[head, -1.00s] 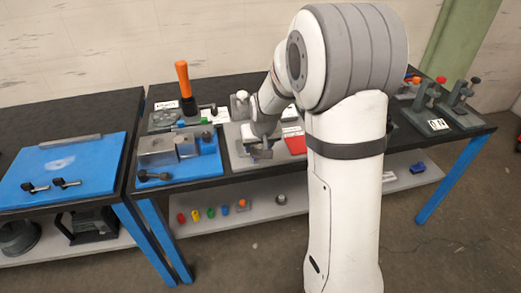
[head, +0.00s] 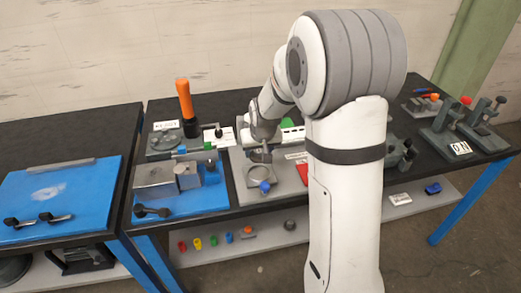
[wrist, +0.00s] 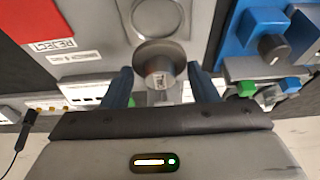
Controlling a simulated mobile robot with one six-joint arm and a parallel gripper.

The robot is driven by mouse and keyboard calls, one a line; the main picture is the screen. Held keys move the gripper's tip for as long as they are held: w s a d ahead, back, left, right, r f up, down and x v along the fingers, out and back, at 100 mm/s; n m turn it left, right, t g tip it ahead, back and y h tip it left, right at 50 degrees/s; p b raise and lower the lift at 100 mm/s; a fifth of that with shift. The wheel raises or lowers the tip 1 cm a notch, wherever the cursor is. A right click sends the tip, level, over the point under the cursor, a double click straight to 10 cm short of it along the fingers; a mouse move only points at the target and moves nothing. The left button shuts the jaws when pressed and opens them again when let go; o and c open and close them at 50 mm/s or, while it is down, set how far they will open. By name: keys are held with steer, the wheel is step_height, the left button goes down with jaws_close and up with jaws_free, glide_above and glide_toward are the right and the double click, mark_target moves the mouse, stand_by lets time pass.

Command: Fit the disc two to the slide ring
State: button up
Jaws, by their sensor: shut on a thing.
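My gripper (wrist: 160,86) is shut on a grey round disc (wrist: 158,62) with a small pale label on its near side. The disc sits between the two dark blue fingers. The slide ring (wrist: 158,12) shows as a round rim on a grey plate, just beyond the disc and cut by the top edge of the wrist view. In the head view the ring (head: 258,173) lies on the plate, with a blue knob (head: 265,187) at its near side. My gripper (head: 259,153) is just behind the ring there, and the held disc cannot be made out.
A red pad labelled REJECT (wrist: 50,25) lies beside the ring's plate. A blue fixture with metal blocks (head: 170,182) and an upright orange handle (head: 185,100) stand left of it. Black clamps (head: 445,130) stand at the right. The black bench has little free room here.

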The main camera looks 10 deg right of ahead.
mark_target(260, 160)
steer(key=shift+b, duration=0.35)
step_height(260, 160, down, 6)
steer(key=b, duration=0.4)
steer(key=shift+r+b, duration=0.15)
steer(key=shift+b, duration=0.2)
steer(key=shift+b, duration=0.45)
stand_by(1.4)
steer(key=shift+f+b, duration=0.65)
steer(key=shift+f, duration=0.1)
steer(key=o, duration=1.2)
steer(key=shift+s, duration=0.1)
steer(key=v, duration=0.7)
steer(key=shift+s+d+r, duration=0.1)
steer(key=shift+s+r, duration=0.05)
steer(key=shift+r, duration=0.2)
